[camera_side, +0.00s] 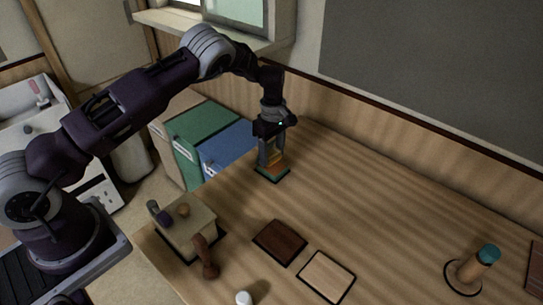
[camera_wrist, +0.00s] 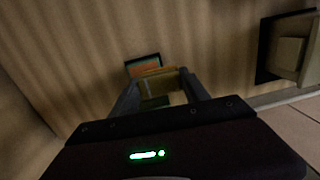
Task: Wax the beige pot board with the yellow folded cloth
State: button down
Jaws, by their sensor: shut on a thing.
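The beige pot board (camera_side: 327,277) lies flat near the front middle of the table, with a dark border. A dark brown board (camera_side: 280,242) lies just to its upper left. My gripper (camera_side: 271,160) points down at the back left of the table. It is shut on the yellow folded cloth (camera_side: 278,158), which looks yellow-orange and is partly hidden by the fingers. The cloth also shows between the fingers in the wrist view (camera_wrist: 152,72). A dark-edged green mat (camera_side: 272,175) lies under it; I cannot tell whether the cloth touches the mat.
A beige box (camera_side: 187,228) with small items on top stands at the front left, a brown handled thing (camera_side: 207,258) beside it. A teal-topped cylinder (camera_side: 488,256) is at the right on a dark ring. A small white thing (camera_side: 244,297) is at the front edge.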

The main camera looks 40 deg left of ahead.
jog(key=s+d+m, duration=0.4)
jog(key=d, duration=1)
jog(key=m, duration=0.5)
send_near(323, 276)
jog(key=shift+w+a+f+t, duration=0.15)
jog(key=shift+w+a+t, duration=0.05)
jog(key=shift+w+a, duration=0.4)
jog(key=shift+w+a+f+t, duration=0.2)
jog(key=shift+w+a, duration=0.3)
jog(key=shift+a, duration=0.15)
jog(key=shift+f, duration=0.1)
jog(key=shift+f, duration=2.35)
jog(key=shift+f, duration=0.55)
jog(key=shift+s+d+r, duration=0.1)
jog(key=shift+s+d, duration=1.35)
